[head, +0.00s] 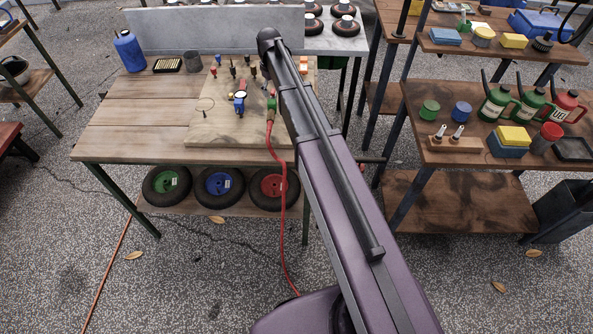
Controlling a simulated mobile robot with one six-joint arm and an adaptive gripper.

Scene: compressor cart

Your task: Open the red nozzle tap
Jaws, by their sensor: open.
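A pale board (215,128) lies on the wooden bench and carries several small fittings. A small red part (243,84) stands on it behind a blue gauge-like fitting (239,101); it may be the red nozzle tap, but it is too small to tell its handle position. A green fitting (271,103) at the board's right joins a red hose (281,190) that runs down to the floor. My purple arm reaches over the board's right side and hides part of it. I do not see my gripper's fingers.
The wooden bench (125,115) has a blue bottle (129,51), a black tray (167,65) and a grey can (193,61) at the back left. Several wheels sit under the bench. A shelf (450,203) with green and red jugs stands at right. Floor is open at front left.

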